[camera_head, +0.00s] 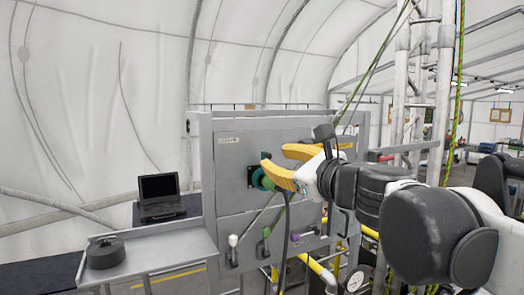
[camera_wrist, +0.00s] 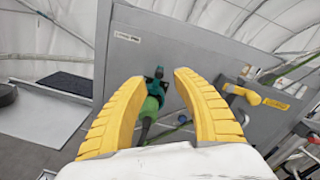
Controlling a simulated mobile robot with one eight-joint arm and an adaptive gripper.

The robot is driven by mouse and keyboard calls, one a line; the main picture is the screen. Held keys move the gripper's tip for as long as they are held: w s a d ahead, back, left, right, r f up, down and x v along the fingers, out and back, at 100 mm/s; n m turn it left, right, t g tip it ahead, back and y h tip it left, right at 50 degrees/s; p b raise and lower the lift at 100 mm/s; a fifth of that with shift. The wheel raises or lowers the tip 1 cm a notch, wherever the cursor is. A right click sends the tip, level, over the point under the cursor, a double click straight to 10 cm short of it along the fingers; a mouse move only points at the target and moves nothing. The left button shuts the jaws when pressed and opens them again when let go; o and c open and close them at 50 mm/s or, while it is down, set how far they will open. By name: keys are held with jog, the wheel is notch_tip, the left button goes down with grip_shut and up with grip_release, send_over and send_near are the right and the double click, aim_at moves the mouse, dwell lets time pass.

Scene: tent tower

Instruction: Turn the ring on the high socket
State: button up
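The high socket with its teal ring (camera_wrist: 157,84) is on the upper part of a grey panel. The ring also shows in the head view (camera_head: 257,178), partly hidden behind a yellow finger. A green plug (camera_wrist: 149,105) with a dark cable hanging from it is at the ring. My gripper (camera_wrist: 160,77) has two yellow fingers, spread apart, and it shows in the head view (camera_head: 276,157) in front of the panel. In the wrist view the ring and plug appear between the fingers. I see no finger clearly touching the ring, and the exact depth gap is unclear.
The grey panel (camera_head: 228,160) has levers with white (camera_head: 233,240) and green (camera_head: 266,232) knobs below the socket. A yellow handle (camera_wrist: 243,94) is at its right. A side shelf (camera_head: 150,256) holds a dark round object (camera_head: 105,252). A laptop (camera_head: 160,195) stands behind.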

aim_at(270, 156)
jog(key=shift+p+x, duration=0.4)
jog(key=shift+x, duration=1.9)
jog(key=shift+s, duration=0.1)
grip_shut()
